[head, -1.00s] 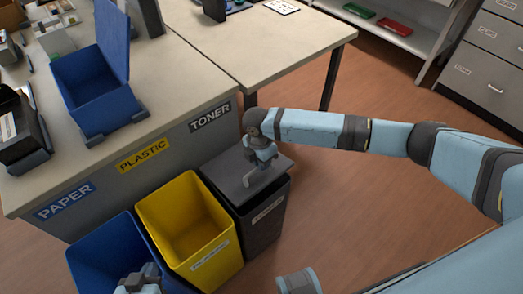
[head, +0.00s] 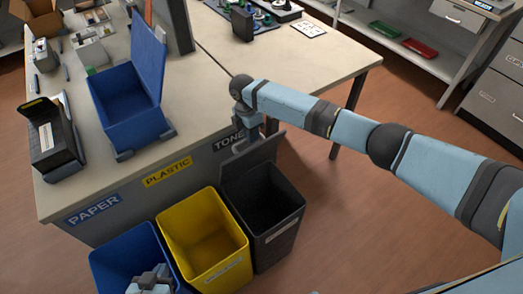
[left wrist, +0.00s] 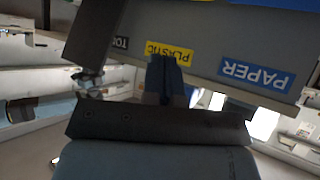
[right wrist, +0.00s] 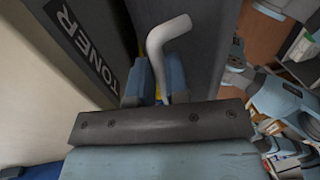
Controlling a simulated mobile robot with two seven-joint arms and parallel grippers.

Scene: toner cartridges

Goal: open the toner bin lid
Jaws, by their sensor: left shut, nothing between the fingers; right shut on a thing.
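The dark toner bin (head: 277,235) stands at the right end of the bin row. Its lid (head: 255,160) is raised, tilted up and back toward the desk side, so the bin's inside shows. My right gripper (head: 243,145) is at the raised lid. In the right wrist view my right gripper (right wrist: 160,85) is shut on the light grey lid handle (right wrist: 160,45), beside the TONER label (right wrist: 85,45). My left gripper (left wrist: 165,80) is shut and empty in the left wrist view. In the head view my left arm's end shows low over the blue bin.
The yellow bin (head: 200,262) and blue bin (head: 118,248) stand open beside the toner bin. The desk (head: 105,178) behind carries an open blue box (head: 127,105) and a black tray (head: 54,150). Floor to the right of the toner bin is clear.

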